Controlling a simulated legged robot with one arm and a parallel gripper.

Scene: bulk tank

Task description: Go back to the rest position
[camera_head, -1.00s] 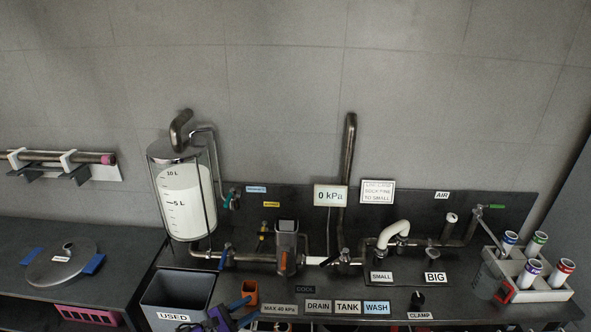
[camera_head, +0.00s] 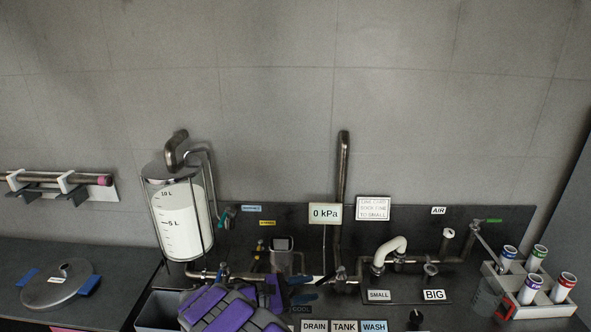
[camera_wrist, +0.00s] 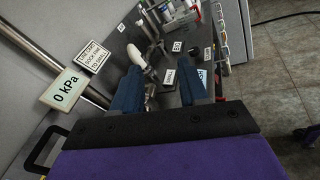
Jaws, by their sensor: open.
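My gripper shows in the wrist view (camera_wrist: 160,92) with two blue fingers apart and nothing between them. In the head view, my purple and black arm covers the lower middle of the bench, and blue finger parts (camera_head: 272,292) show just in front of the pipework. The pressure display (camera_head: 325,213) reads 0 kPa. It also shows in the wrist view (camera_wrist: 66,89), beside the gripper.
A rack (camera_head: 540,298) with several coloured-top tubes stands at the right. A grey bin (camera_head: 160,312) is partly hidden by my arm. A round lid (camera_head: 57,284) lies on the left bench. The wall above is clear.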

